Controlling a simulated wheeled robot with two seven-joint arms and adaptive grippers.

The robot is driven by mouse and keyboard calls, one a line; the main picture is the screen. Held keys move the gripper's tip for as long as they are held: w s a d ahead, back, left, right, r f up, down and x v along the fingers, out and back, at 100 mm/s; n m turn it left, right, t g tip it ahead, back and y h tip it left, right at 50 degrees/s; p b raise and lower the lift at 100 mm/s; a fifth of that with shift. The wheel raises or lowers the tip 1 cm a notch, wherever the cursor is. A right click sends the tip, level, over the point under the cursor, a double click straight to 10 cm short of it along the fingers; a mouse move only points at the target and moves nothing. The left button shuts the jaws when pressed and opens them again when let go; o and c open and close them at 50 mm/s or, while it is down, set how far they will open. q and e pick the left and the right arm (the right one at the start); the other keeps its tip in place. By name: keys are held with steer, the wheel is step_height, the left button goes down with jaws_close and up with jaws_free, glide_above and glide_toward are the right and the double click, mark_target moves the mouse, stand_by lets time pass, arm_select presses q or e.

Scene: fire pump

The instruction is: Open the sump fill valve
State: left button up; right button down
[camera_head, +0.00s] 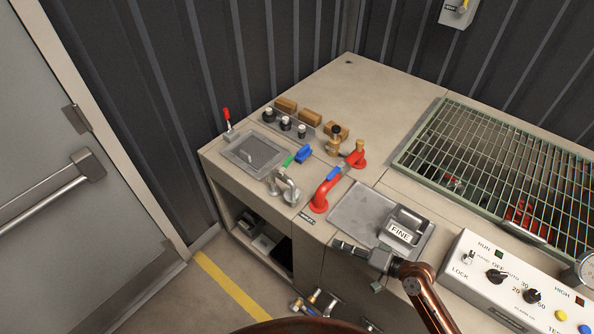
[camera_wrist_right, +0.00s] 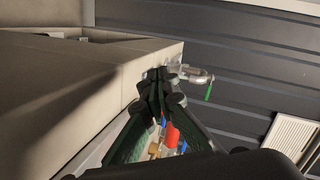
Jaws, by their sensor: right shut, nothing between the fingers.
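A silver pipe fitting (camera_head: 284,187) with a green lever (camera_head: 289,160) stands on the left part of the counter. Beside it a red bent pipe (camera_head: 321,194) carries a blue lever (camera_head: 335,172). I cannot tell from the labels which is the sump fill valve. My right gripper (camera_head: 340,245) is shut and empty, over the counter's front edge, nearer than the red pipe and apart from it. In the right wrist view its closed fingertips (camera_wrist_right: 160,76) show beside a silver fitting (camera_wrist_right: 190,74) with a green lever (camera_wrist_right: 209,91). My left gripper is not in view.
A control panel (camera_head: 520,290) stands at right, below a green grating (camera_head: 490,165). Brass fittings (camera_head: 316,300) show low at the front. The counter's back middle (camera_head: 370,95) is clear.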

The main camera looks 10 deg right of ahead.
steer(key=shift+n+g+h, duration=0.6)
steer(key=shift+n, duration=0.2)
steer(key=s+f, duration=0.3)
steer(key=shift+a+f, duration=0.1)
steer(key=shift+f, duration=0.1)
steer(key=s+d+f+n+g+h, duration=0.25)
steer(key=s+d+f+h, duration=0.3)
steer(key=s, duration=0.35)
steer(key=s+d+f+n+g+h, duration=0.1)
steer(key=s+d+f+g+h, duration=0.4)
steer(key=s, duration=0.4)
steer(key=s+f+y, duration=0.1)
steer(key=s+f, duration=0.2)
steer(key=f, duration=1.2)
steer(key=s+f, duration=0.3)
steer(key=f, duration=1.2)
steer(key=s+f+n+g, duration=0.1)
steer(key=s+f, duration=1.3)
steer(key=s, duration=0.4)
steer(key=shift+f, duration=0.35)
